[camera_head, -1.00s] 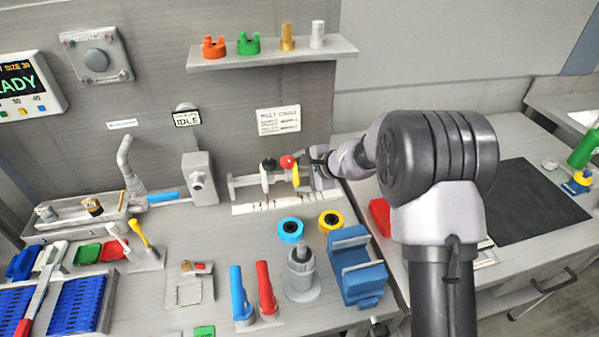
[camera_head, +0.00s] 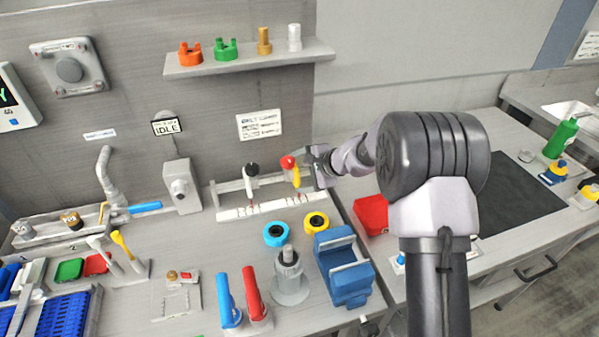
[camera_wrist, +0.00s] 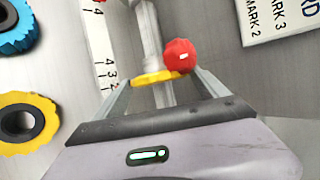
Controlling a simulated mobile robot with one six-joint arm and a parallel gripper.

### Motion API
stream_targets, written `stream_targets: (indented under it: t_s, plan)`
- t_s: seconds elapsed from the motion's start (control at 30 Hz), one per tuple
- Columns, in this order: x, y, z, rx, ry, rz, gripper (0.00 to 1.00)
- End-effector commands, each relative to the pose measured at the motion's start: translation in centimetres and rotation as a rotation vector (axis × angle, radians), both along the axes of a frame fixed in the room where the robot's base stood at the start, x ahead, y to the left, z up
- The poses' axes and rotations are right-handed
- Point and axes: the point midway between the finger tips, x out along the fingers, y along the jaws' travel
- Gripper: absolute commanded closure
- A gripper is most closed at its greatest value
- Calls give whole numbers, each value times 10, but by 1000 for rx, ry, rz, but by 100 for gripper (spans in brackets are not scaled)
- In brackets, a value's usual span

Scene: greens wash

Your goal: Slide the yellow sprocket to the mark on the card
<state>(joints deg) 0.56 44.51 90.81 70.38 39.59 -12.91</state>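The yellow sprocket (camera_head: 296,176) is on a horizontal shaft at the back of the bench, with a red knob (camera_head: 288,162) at its top. In the wrist view the sprocket (camera_wrist: 150,79) lies edge-on between my fingers, and the red knob (camera_wrist: 180,55) stands beside it. My gripper (camera_head: 308,165) reaches in from the right and appears closed on the sprocket's rim. Its fingers also show in the wrist view (camera_wrist: 163,85). The card (camera_head: 259,125) hangs on the wall behind; MARK 2 and MARK 3 are readable on its corner in the wrist view (camera_wrist: 275,18).
A black-and-white part (camera_head: 251,172) sits left on the shaft. A numbered white strip (camera_head: 265,208) runs below. Blue (camera_head: 265,236) and yellow (camera_head: 306,222) rings, a grey post (camera_head: 289,282) and a blue holder (camera_head: 340,250) stand in front. A sign (camera_head: 168,127) reads IDLE.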

Motion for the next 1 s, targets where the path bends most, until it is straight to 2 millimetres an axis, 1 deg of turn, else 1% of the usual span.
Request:
stream_targets:
  t_s: [0.07, 0.17, 0.37, 0.6, 0.7, 0.83, 1.0]
  plan:
    - [-1, -2, 2, 0, 0, 0, 17]
    - [-7, -8, 11, 1, 0, -1, 17]
    - [-31, -34, 43, 0, -1, -3, 17]
    - [-67, -72, 89, -1, -3, -4, 17]
    - [-79, -85, 103, 0, -2, -3, 17]
    - [-89, -94, 112, 0, 0, -2, 17]
    - [-91, -96, 114, 0, 0, 0, 17]
